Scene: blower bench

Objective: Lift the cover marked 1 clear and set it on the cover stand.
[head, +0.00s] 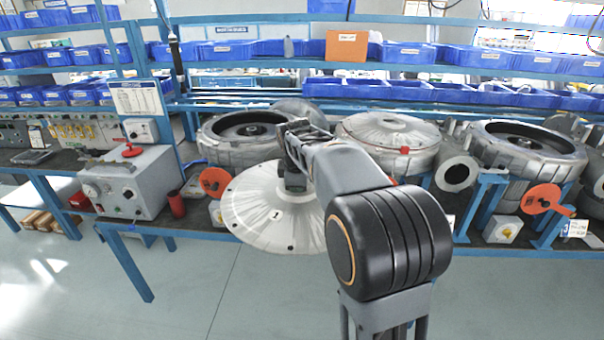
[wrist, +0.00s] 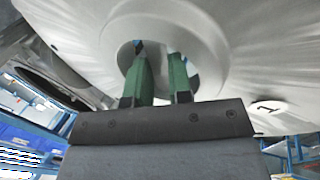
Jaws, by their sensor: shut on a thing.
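The cover marked 1 (head: 262,218) is a pale round disc with a raised hub. In the head view it hangs tilted in front of the bench's front edge, above the floor. My gripper (head: 294,182) is at its hub, partly hidden by my arm. In the wrist view the green fingers of my gripper (wrist: 160,78) reach into the hub opening and are shut on the cover (wrist: 235,60); its mark shows at the right. The left blower housing (head: 245,130) stands open behind it. I cannot make out a cover stand.
A middle housing with a pale cover on it (head: 392,128) and an open right housing (head: 525,140) stand on the bench. A grey control box (head: 130,182) and a red cylinder (head: 177,204) are left of the held cover. The floor (head: 200,295) in front is clear.

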